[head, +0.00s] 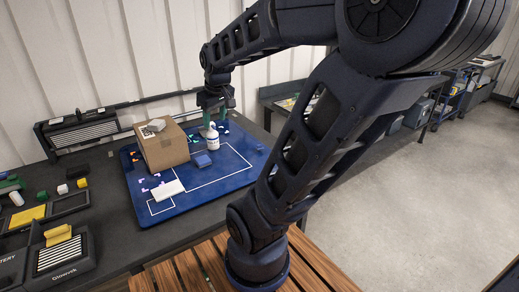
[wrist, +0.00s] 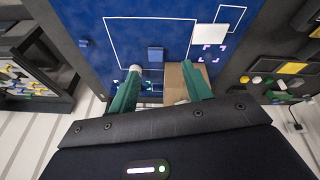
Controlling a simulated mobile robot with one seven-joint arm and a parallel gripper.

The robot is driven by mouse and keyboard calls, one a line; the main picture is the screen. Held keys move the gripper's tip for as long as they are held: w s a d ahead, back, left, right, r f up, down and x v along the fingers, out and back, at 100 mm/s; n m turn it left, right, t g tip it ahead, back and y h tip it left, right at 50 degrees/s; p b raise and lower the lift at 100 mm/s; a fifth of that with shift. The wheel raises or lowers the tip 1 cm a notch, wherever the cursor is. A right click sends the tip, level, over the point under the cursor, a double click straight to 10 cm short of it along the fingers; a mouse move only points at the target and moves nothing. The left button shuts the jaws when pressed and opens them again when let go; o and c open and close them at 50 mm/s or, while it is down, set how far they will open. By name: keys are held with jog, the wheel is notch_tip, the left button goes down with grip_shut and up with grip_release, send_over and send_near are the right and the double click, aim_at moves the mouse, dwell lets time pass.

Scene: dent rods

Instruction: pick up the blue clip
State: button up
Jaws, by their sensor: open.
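A small blue block-like piece, which looks like the blue clip (head: 203,160), lies on the blue mat (head: 226,178) in front of a white bottle. It also shows in the wrist view (wrist: 155,54), beyond my fingertips and roughly centred between them. My gripper (head: 214,116) has green fingers and is above the back of the mat, behind and above the clip. In the wrist view my gripper (wrist: 160,72) is spread open with nothing held between the fingers.
The white bottle (head: 212,140) stands close to my gripper. A cardboard box (head: 165,149) stands left of it, with a white flat piece (head: 168,190) in front. Small coloured pieces lie at the mat's back. Dark trays (head: 62,256) are at left. The mat's front right is clear.

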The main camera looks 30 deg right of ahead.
jog(key=w+d+f+n+g+h, duration=0.1)
jog(key=w+d+f+n+g, duration=0.1)
jog(key=w+d+f+n, duration=0.75)
jog(key=n+g+h, duration=0.2)
jog(key=n+h, duration=0.1)
jog(key=n, duration=0.1)
send_near(260, 145)
jog(key=shift+h, duration=0.3)
jog(key=shift+w+a+x, duration=0.1)
jog(key=shift+a+x, duration=0.05)
jog(key=shift+x, duration=2.35)
jog(key=shift+w+a+x, duration=0.1)
jog(key=shift+x, duration=2.45)
jog(key=shift+f, duration=0.1)
jog(key=c, duration=1.1)
jog(key=shift+o, duration=0.2)
